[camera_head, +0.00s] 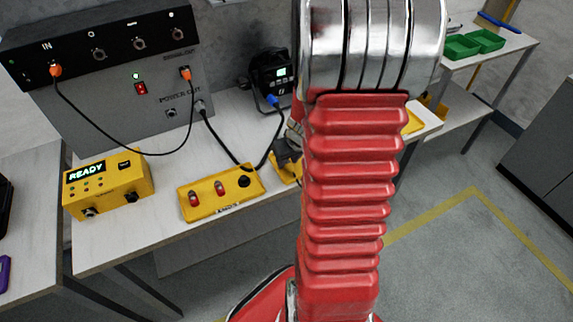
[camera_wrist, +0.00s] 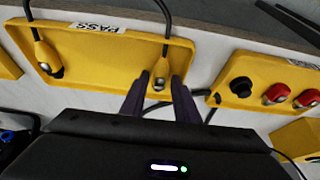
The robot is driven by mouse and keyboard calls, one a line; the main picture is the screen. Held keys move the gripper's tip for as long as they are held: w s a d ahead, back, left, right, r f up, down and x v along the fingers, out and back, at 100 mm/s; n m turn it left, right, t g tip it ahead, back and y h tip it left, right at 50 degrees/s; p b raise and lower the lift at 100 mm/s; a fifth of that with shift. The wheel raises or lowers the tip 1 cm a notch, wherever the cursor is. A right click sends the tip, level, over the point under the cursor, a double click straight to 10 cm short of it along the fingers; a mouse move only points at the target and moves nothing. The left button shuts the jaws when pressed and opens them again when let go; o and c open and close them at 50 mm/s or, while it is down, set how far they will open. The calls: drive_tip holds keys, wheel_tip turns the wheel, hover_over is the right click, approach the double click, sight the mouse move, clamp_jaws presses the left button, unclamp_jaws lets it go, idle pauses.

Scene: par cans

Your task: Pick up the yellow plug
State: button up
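In the wrist view, a yellow plug (camera_wrist: 161,69) with a dark cable sits at a socket on a yellow panel (camera_wrist: 105,55) labelled PASS. A second yellow plug (camera_wrist: 43,52) sits at the panel's left socket, also with a cable. My gripper (camera_wrist: 160,77) has its two dark fingers apart, one on each side of the right yellow plug. A gap seems to show around the plug; firm contact is not visible. In the head view, my gripper (camera_head: 287,150) shows beside my red arm, which hides most of the PASS panel.
A yellow box with red switches (camera_head: 220,192) and a black knob lies left of my arm; it also shows in the wrist view (camera_wrist: 262,84). A READY box (camera_head: 108,184), a grey console (camera_head: 120,85) with orange plugs, and a black device (camera_head: 272,75) with a blue plug stand nearby.

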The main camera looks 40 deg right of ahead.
sight(288, 163)
clamp_jaws()
idle(0.3)
drive_tip(key=shift+r, duration=0.2)
wheel_tip(288, 163, up, 10)
drive_tip(key=shift+f, duration=0.15)
idle(0.6)
idle(0.4)
